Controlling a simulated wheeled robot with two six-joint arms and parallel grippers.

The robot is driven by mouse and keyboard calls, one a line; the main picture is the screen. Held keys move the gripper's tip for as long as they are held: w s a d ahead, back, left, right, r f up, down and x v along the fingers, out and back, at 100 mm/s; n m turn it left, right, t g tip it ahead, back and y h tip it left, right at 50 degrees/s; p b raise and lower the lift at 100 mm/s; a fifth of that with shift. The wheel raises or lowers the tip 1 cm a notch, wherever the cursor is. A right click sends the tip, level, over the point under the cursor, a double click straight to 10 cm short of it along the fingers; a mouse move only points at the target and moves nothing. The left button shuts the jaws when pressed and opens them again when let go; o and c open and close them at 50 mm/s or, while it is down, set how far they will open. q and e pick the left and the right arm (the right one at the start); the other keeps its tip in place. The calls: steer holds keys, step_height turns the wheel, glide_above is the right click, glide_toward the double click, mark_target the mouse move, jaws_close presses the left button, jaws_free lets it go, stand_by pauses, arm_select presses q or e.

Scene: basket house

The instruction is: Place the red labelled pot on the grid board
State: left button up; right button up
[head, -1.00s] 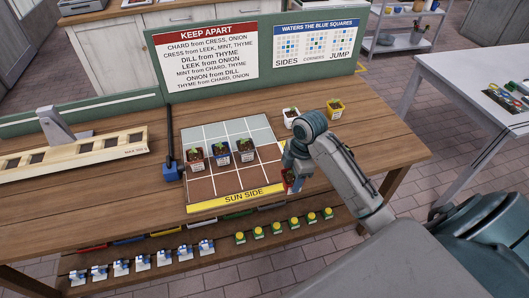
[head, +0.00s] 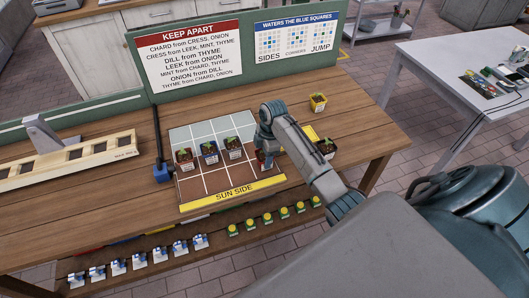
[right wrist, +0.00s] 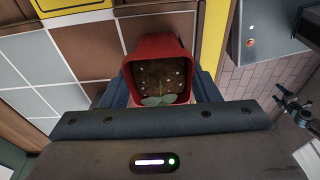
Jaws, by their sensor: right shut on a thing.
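My right gripper (head: 264,157) is shut on a red pot (head: 261,162), mostly hidden by the gripper in the head view. In the right wrist view the red pot (right wrist: 157,47) sits between the fingers, with dark soil and a small green seedling; its label does not show there. The grid board (head: 199,186) has pale squares at the back, brown squares in front and a yellow "SUN SIDE" strip. The held pot is at the board's right front part; I cannot tell whether it touches the board. My left gripper is not in view.
A sign panel (head: 190,54) rises behind.

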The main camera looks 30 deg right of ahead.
steer(key=o, duration=1.3)
steer(key=r+b, duration=0.1)
steer(key=r, duration=0.2)
steer(key=d+r+b, duration=0.1)
steer(key=r, duration=0.2)
steer(key=r+b, duration=0.1)
steer(key=r, duration=0.2)
steer(key=shift+s+d+r+b, duration=0.15)
steer(key=shift+d+r+b, duration=0.1)
steer(key=shift+b, duration=0.1)
step_height(320, 180, up, 2)
steer(key=shift+s+d+r+p, duration=0.1)
steer(key=shift+r+p, duration=0.15)
steer(key=shift+p, duration=0.7)
steer(key=shift+f, duration=0.1)
